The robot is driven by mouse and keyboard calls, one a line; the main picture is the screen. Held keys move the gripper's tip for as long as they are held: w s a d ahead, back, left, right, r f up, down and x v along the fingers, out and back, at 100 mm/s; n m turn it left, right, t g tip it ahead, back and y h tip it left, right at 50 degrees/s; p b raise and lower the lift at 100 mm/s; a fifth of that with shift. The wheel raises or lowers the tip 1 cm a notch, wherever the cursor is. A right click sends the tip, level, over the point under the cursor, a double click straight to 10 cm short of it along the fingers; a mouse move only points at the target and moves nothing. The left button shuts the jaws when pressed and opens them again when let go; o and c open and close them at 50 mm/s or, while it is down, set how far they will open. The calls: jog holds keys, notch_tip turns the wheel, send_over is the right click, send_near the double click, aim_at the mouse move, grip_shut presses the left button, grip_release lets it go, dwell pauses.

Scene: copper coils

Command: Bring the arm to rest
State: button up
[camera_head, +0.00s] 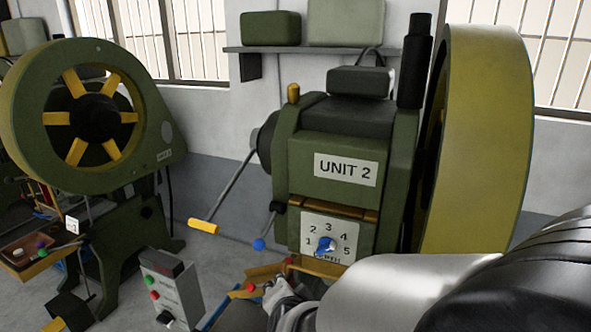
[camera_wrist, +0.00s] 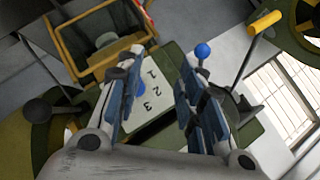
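My gripper (camera_head: 282,292) is low in front of the green UNIT 2 machine (camera_head: 297,172) in the head view, at the end of my silver arm reaching in from the lower right. In the wrist view my gripper (camera_wrist: 158,82) has its two blue-padded fingers apart, with no object visibly held between them. The numbered dial plate (camera_head: 345,240) with a blue knob (camera_head: 326,245) is just above the gripper in the head view. The plate (camera_wrist: 152,97) shows behind the fingers in the wrist view. Whether the fingers touch anything cannot be told.
A yellow-handled crank (camera_head: 204,226) and a blue-ball lever (camera_head: 259,244) stick out left of the dial; the ball (camera_wrist: 203,50) is close to the right finger in the wrist view. A large yellow-rimmed wheel (camera_head: 486,140), a control box (camera_head: 172,288) and another wheeled machine (camera_head: 140,190) stand around.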

jog(key=s+d+r+n+g, duration=0.2)
jog(key=s+d, duration=0.3)
jog(key=s, duration=0.3)
jog(key=s+d+r+n+g+h+b, duration=0.1)
jog(key=s+d+r+n+g, duration=0.1)
jog(key=s+d+n, duration=0.2)
jog(key=s+d+r+n+g, duration=0.2)
jog(key=s+d, duration=0.5)
jog(key=s, duration=0.6)
jog(key=shift+d+n+h, duration=0.3)
jog(key=shift+n, duration=0.4)
